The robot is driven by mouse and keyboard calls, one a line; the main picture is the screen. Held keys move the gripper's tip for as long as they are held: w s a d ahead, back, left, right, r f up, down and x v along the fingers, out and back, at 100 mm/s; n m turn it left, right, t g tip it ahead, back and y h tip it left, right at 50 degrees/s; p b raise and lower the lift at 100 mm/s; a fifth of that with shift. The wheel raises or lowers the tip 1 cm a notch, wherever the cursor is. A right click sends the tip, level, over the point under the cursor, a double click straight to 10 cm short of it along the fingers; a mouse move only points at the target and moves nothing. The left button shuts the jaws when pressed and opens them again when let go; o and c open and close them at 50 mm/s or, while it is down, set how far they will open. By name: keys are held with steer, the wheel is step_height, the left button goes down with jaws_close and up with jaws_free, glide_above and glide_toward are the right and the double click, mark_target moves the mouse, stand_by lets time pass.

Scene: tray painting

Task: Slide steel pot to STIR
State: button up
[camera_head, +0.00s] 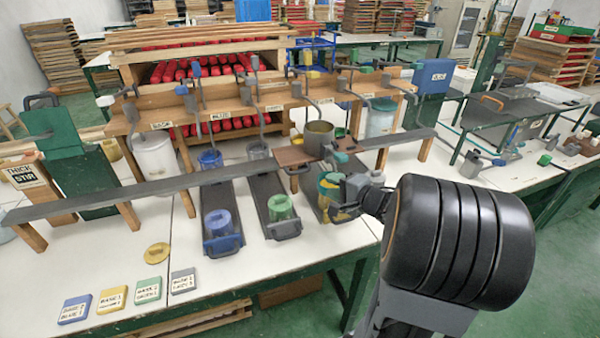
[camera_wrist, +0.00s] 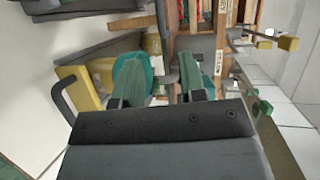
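The steel pot (camera_head: 319,137) stands upright on a brown wooden carriage (camera_head: 290,157) on the long grey rail (camera_head: 190,181). A short handle with a green end sticks out at the carriage's right side. The STIR sign (camera_head: 28,175) is on a board at the rail's far left end. My gripper (camera_head: 337,198) is in front of and below the carriage, apart from the pot, near a teal and yellow container. In the wrist view my gripper (camera_wrist: 163,92) shows two green fingers with a gap between them and nothing held. I cannot pick out the pot there.
Hooks and levers hang from the wooden rack behind. Labelled tiles (camera_head: 113,299) and a yellow disc (camera_head: 157,253) lie at the front left.

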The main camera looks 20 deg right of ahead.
mark_target(301, 172)
steer(key=shift+m, duration=0.3)
steer(key=shift+b+x, duration=1.6)
steer(key=shift+x, duration=5.3)
steer(key=shift+c, duration=0.5)
jaws_close()
